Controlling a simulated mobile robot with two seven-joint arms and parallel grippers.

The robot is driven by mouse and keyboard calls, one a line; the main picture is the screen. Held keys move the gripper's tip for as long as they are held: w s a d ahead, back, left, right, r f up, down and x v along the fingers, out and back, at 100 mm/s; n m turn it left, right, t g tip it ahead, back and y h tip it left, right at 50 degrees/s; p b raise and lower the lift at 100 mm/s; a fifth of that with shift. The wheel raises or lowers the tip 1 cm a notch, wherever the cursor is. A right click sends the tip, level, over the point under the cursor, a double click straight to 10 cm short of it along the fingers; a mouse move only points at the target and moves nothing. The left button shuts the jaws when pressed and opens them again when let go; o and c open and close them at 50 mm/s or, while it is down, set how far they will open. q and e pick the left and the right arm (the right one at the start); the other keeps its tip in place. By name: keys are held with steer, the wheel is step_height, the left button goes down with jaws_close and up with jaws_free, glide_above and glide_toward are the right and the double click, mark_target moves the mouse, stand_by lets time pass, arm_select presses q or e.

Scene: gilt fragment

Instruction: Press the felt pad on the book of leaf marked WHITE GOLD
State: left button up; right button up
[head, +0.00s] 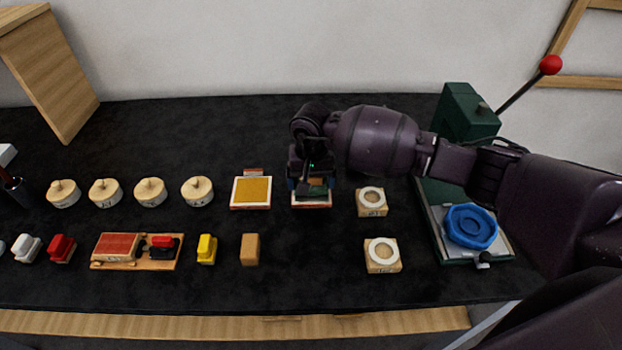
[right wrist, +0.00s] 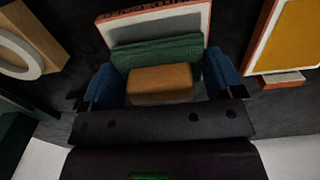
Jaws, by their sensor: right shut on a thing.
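My right gripper (head: 311,186) is shut on the felt pad, and its blue fingertips clasp the pad's wooden grip (right wrist: 160,84) from both sides. The pad's green felt body (right wrist: 157,52) shows in the right wrist view; in the head view the hand mostly hides it. A book with a pale leaf and red-orange edge (right wrist: 182,24) lies directly at the pad, which overlaps it. I cannot tell whether felt and leaf touch. In the head view this book's white front edge (head: 311,205) shows below the gripper. Its marking is not readable. My left gripper is out of view.
A book with gold leaf (head: 251,191) lies just left, also in the right wrist view (right wrist: 291,42). Two wooden blocks with white rings (head: 372,201) (head: 382,254) stand right. A green press (head: 466,115) with a blue piece stands further right. Round wooden lids and colored stamps lie left.

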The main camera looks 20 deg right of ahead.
steer(key=shift+f, duration=0.4)
stand_by(0.3)
steer(key=shift+b, duration=0.3)
steer(key=shift+r, duration=0.1)
steer(key=shift+r+p, duration=0.4)
steer(key=shift+r, duration=0.55)
steer(key=shift+r+p, duration=0.8)
steer(key=shift+r, duration=1.65)
